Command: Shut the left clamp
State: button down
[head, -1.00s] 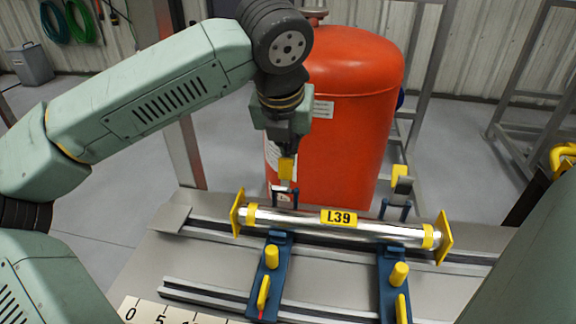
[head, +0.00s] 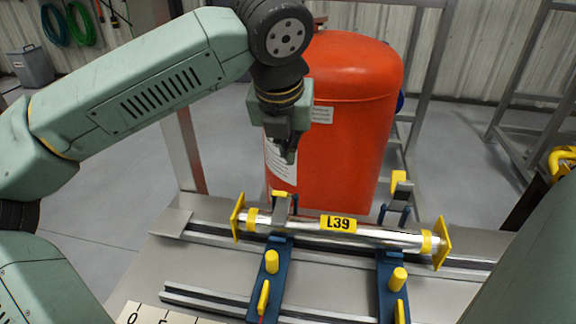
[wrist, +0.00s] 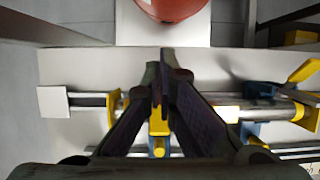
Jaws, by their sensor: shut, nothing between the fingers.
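The left clamp (head: 270,284) has a blue base with yellow pegs on the rails. Its grey arm (head: 280,208) with a yellow end now leans forward over the left part of the shiny tube (head: 380,233) labelled L39. Whether it is fully pressed down or latched I cannot tell. In the wrist view its yellow part (wrist: 158,126) shows between my fingers, partly hidden. My gripper (head: 290,158) is shut and empty, above and behind the clamp arm, apart from it in the head view. In the wrist view my gripper (wrist: 166,65) covers the middle.
The right clamp (head: 392,285) has its arm (head: 401,190) standing up behind the tube. A red tank (head: 350,120) stands close behind the bench. Yellow plates (head: 442,243) sit at the tube's ends. A numbered scale (head: 150,315) lies at the front left.

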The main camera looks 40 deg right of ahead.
jog(key=shift+w+d+r+p, duration=0.15)
jog(key=shift+r+p, duration=0.45)
jog(key=shift+r, duration=0.55)
jog(key=shift+w+d+r+p, duration=0.1)
jog(key=shift+r+p, duration=0.45)
jog(key=shift+r, duration=0.6)
